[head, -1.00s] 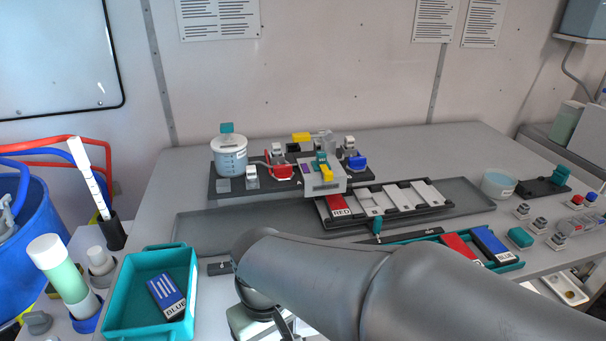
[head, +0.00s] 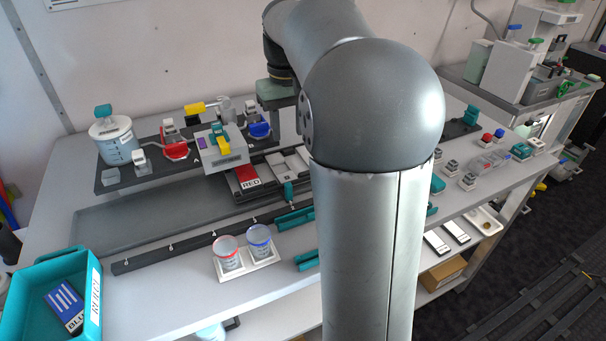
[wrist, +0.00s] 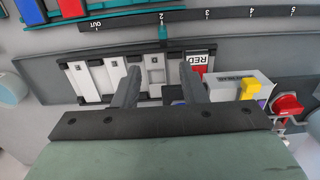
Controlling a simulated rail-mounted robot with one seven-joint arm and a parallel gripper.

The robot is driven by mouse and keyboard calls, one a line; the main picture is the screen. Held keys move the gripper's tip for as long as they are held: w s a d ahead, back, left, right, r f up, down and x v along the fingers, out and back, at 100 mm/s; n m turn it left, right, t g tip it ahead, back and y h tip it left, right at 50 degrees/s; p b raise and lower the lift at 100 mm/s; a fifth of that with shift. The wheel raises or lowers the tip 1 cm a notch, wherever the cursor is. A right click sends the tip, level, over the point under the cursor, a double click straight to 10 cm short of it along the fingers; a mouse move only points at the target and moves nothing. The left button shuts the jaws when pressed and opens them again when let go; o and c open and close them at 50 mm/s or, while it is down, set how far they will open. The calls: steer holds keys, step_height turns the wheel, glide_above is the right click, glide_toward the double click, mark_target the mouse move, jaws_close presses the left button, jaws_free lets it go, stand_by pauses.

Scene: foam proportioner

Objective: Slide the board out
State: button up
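The dark board (head: 232,186) carries a red cartridge labelled RED (head: 249,177) and several white cartridges (head: 288,163). Its left end lies against the grey block (head: 220,146) with the purple and yellow parts. In the wrist view the board (wrist: 137,98) lies below my gripper (wrist: 159,82), whose two fingers are apart with nothing between them. The fingers overlap the board in the picture; I cannot tell whether they touch it. In the head view my arm hides the fingers and the board's right part. A teal tab (wrist: 163,33) points at the numbered rail (wrist: 230,15), near mark 2.
The valve base (head: 120,178) with a lidded jar (head: 116,140) stands behind the long grey tray (head: 110,222). Two cups (head: 228,254) stand at the front. A teal bin (head: 30,285) holding a blue cartridge (head: 66,306) is at the left.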

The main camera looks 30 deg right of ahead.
mark_target(288, 184)
steer(key=f, duration=1.7)
steer(key=shift+a+f, duration=0.1)
steer(key=shift+a, duration=0.15)
steer(key=shift+c, duration=0.4)
jaws_close()
